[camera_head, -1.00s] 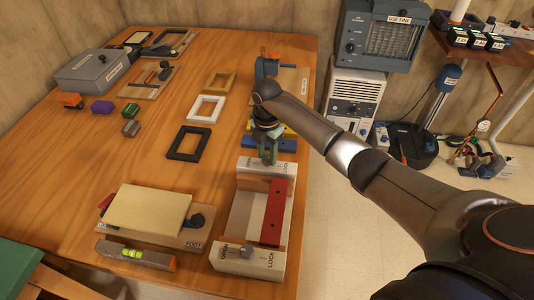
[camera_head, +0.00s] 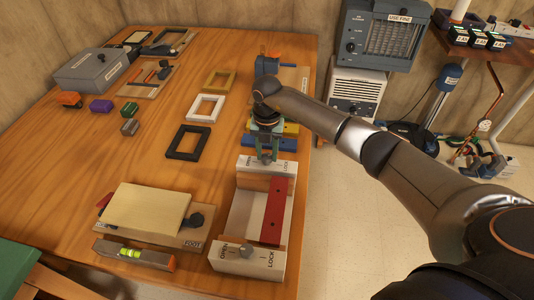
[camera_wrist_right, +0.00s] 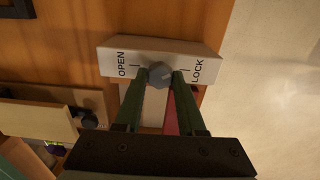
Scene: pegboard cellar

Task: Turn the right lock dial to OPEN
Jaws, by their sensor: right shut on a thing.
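A white lock block with a far end panel (camera_head: 283,167) and a near end panel (camera_head: 234,264) stands at the table's front right. Each panel is lettered OPEN on the left and LOCK on the right. My right gripper (camera_head: 267,158) is at the far panel, shut on its grey dial. In the right wrist view the dial (camera_wrist_right: 160,74) sits between the two green fingertips, between the OPEN and LOCK marks. The fingers partly hide it, and I cannot tell exactly where it points. The near dial (camera_head: 246,251) is free. My left gripper is not in view.
A red bar (camera_head: 273,212) lies along the block's right side. A cream board on a wooden base (camera_head: 147,208) and a spirit level (camera_head: 133,255) lie to its left. Yellow and blue pieces are just behind my right gripper. A black frame (camera_head: 188,142) lies left.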

